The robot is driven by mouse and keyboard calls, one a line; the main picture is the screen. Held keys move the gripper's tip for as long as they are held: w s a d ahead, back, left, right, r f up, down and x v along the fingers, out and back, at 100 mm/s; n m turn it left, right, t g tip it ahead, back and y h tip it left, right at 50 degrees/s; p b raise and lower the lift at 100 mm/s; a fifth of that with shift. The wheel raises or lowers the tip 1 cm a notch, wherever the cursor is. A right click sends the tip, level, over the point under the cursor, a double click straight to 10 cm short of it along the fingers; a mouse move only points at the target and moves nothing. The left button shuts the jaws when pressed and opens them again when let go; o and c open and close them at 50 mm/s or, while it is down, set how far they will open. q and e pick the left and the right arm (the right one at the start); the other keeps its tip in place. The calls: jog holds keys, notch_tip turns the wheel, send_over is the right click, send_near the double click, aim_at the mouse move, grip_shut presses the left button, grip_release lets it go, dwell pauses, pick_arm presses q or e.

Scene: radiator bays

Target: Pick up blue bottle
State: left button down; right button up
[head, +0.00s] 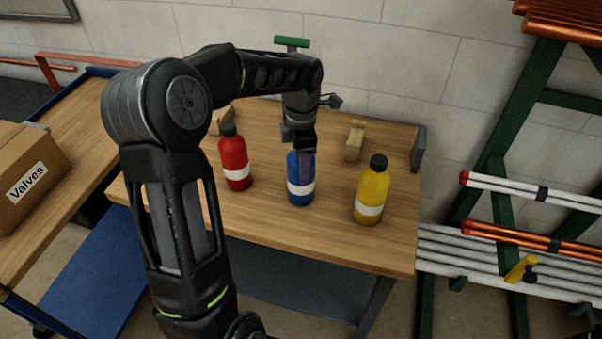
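The blue bottle (300,195) with a white label stands upright on the wooden table, between a red bottle (233,158) and a yellow bottle (372,190). My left gripper (303,160) points down at the top of the blue bottle and hides its cap. A finger overlaps the bottle's upper front in the picture. The frame does not show whether the fingers touch or grip it. My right gripper is not in view.
The wooden table (270,225) has free room in front of the bottles. Wooden pieces (355,141) lie behind them. A cardboard box marked Valves (30,175) sits on a cart at left. A green rack (500,225) with pipes stands at right.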

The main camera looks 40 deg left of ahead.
pick_arm(q)
jog(key=shift+r, duration=0.1)
notch_tip(320, 180, up, 10)
jog(key=shift+b, duration=0.45)
dwell(0.6)
